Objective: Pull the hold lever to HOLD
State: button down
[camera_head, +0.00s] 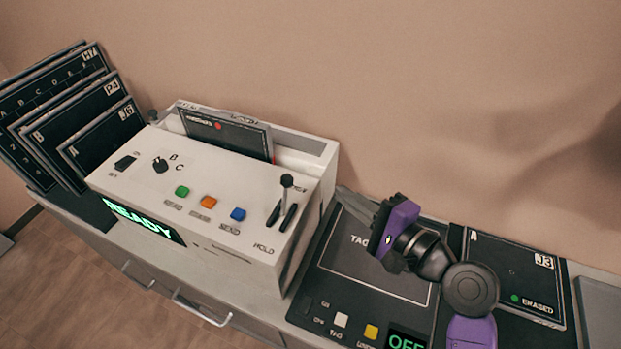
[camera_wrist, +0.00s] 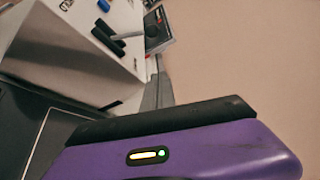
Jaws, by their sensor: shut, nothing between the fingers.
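The hold lever (camera_head: 286,188) is a grey stick with a dark round knob on the right end of the white machine's top (camera_head: 225,192). It rises between two dark strips, with HOLD printed at the front end and a label too small to read at the back. It leans toward the back. My gripper (camera_head: 350,203) is shut and empty, to the right of the machine above the tag pad, its fingers pointing toward the machine and apart from the lever. In the wrist view the lever (camera_wrist: 130,35) shows at upper left, beyond the grey fingers (camera_wrist: 160,88).
The machine's display (camera_head: 145,222) reads READY; a dark plate (camera_head: 228,136) stands in its rear slot. The tag pad (camera_head: 318,290) shows OFF. Plate J3 (camera_head: 510,272) lies at right. Several plates (camera_head: 100,137) lean at left. Air above the machine is clear.

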aim_at(285, 196)
jog(key=p+x, duration=0.1)
jog(key=x, duration=0.4)
jog(key=p+x, duration=0.1)
jog(key=x, duration=0.4)
jog(key=shift+s+a+r, duration=0.15)
jog(key=shift+a+r, duration=0.05)
jog(key=shift+a, duration=0.05)
jog(key=shift+s+a+r+p, duration=0.2)
jog(key=shift+s+a+p, duration=0.1)
jog(key=shift+s, duration=0.2)
jog(key=shift+s+a+r+p, duration=0.2)
jog(key=shift+s+p, duration=0.05)
jog(key=shift+s, duration=0.25)
jog(key=shift+s+a, duration=0.25)
jog(key=shift+s, duration=0.25)
